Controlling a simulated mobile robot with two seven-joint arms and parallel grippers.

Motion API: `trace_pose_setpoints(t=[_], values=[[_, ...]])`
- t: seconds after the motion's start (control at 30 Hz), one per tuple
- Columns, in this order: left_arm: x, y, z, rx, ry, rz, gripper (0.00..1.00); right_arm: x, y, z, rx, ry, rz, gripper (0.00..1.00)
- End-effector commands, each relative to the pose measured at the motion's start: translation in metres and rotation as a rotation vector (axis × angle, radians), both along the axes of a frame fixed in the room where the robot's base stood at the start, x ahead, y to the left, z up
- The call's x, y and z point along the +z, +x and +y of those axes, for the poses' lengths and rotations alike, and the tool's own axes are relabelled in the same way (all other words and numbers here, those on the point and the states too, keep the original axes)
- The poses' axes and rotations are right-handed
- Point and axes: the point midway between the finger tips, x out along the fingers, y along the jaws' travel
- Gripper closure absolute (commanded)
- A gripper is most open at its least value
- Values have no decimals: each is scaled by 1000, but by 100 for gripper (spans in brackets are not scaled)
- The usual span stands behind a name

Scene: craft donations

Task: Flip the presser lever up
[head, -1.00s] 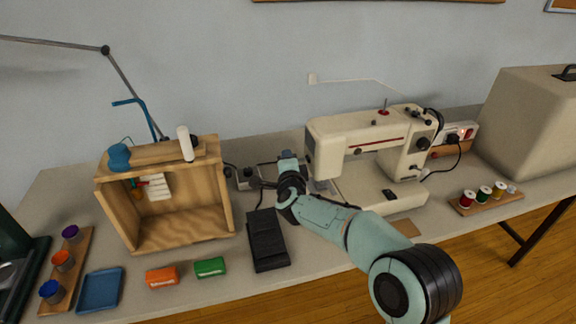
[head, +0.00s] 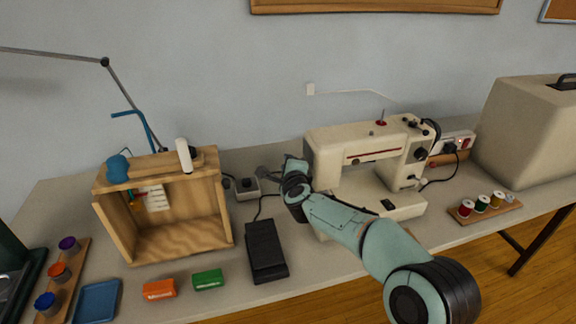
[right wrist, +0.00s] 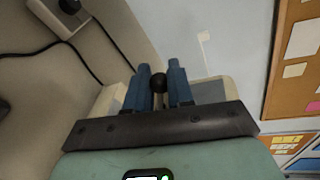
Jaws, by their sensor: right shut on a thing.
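The cream sewing machine (head: 340,140) stands on the table in the head view. My right gripper (head: 294,168) is at the left end of its head, where the hand hides the presser lever. In the right wrist view, the black round knob of the presser lever (right wrist: 158,83) sits between the two blue fingers of my right gripper (right wrist: 159,72), which is shut on it. The lever's shaft and its angle are hidden. A pale part of the machine (right wrist: 210,90) shows behind the fingers. My left gripper is not in view.
A black foot pedal (head: 265,250) and an open wooden box (head: 112,225) are left of my right arm. A spool rack (head: 485,208) and a beige cover (head: 530,130) are on the right. Black cables (right wrist: 72,42) run over the table beside the gripper.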

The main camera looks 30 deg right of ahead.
Motion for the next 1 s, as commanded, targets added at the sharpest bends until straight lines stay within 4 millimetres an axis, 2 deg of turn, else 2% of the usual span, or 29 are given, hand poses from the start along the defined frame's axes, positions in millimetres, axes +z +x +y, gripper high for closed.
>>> trace_pose_setpoints(t=[0.17, 0.2, 0.23, 0.27, 0.53, 0.67, 0.77, 1.0], values=[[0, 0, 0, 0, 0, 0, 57, 1, 0, 0, 0, 2, -2, 100], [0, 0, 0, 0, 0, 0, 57, 1, 0, 0, 0, 2, -2, 68], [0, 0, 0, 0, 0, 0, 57, 1, 0, 0, 0, 2, -2, 58], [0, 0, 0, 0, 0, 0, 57, 1, 0, 0, 0, 1, -2, 55], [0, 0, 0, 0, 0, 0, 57, 1, 0, 0, 0, 0, -1, 55], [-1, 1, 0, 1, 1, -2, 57, 3, -7, 3, 0, 1, -2, 55], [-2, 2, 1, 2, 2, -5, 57, 7, -20, 7, 1, 1, -3, 55], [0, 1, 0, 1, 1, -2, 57, 20, -70, 26, 2, 1, -3, 55]])
